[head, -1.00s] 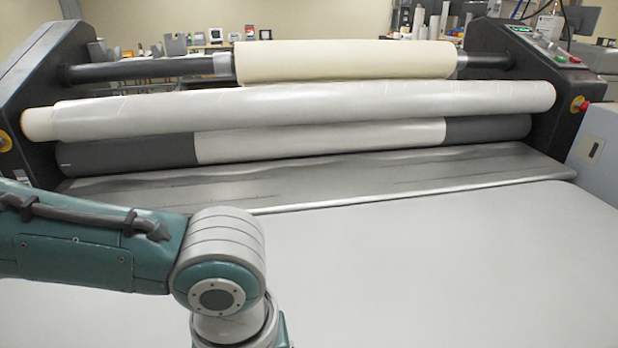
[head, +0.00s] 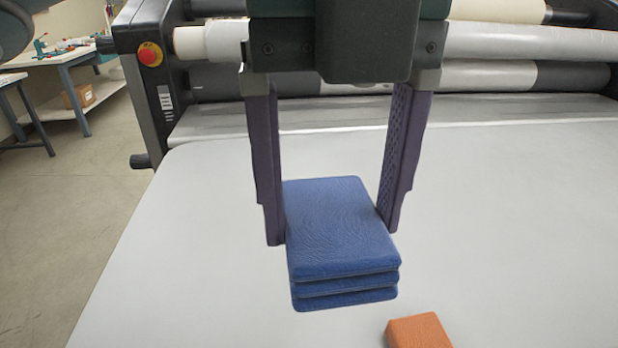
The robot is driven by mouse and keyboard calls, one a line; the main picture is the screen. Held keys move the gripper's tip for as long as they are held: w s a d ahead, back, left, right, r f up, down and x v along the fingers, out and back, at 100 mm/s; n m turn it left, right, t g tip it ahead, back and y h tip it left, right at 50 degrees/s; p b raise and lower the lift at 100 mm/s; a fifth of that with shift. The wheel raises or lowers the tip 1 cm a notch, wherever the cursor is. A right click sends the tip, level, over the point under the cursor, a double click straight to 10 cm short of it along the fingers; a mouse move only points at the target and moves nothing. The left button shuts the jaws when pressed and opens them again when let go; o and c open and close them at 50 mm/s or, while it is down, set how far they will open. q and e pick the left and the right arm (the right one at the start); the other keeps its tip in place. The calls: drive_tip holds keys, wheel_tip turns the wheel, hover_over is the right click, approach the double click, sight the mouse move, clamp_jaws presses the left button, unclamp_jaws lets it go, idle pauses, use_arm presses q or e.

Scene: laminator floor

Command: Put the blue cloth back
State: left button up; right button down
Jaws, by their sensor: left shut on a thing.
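The blue cloth (head: 340,232) is folded into a thick stack of layers. It is in the middle of the head view, over the pale table of the laminator (head: 190,280). My left gripper (head: 332,234) comes down from above with one dark purple finger on each side of the cloth and is shut on it. Whether the cloth touches the table or hangs just above it, I cannot tell. My right gripper is not in view.
An orange block-like thing (head: 419,331) lies on the table near the bottom edge, right of the cloth. The laminator's rollers (head: 520,42) run along the back. A red stop button (head: 150,54) is on its left side frame. The table left of the cloth is clear.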

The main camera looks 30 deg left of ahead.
use_arm(q)
drive_tip(key=shift+s+a+f, duration=0.35)
drive_tip(key=shift+s+f, duration=0.15)
wheel_tip(320, 180, down, 14)
drive_tip(key=shift+w+d+b, duration=0.1)
drive_tip(key=shift+w+b, duration=0.05)
drive_tip(key=shift+b, duration=0.65)
drive_tip(key=shift+f+b, duration=0.3)
drive_tip(key=shift+f, duration=2)
drive_tip(key=shift+f, duration=0.2)
drive_tip(key=o, duration=1.2)
drive_tip(key=shift+r, duration=0.1)
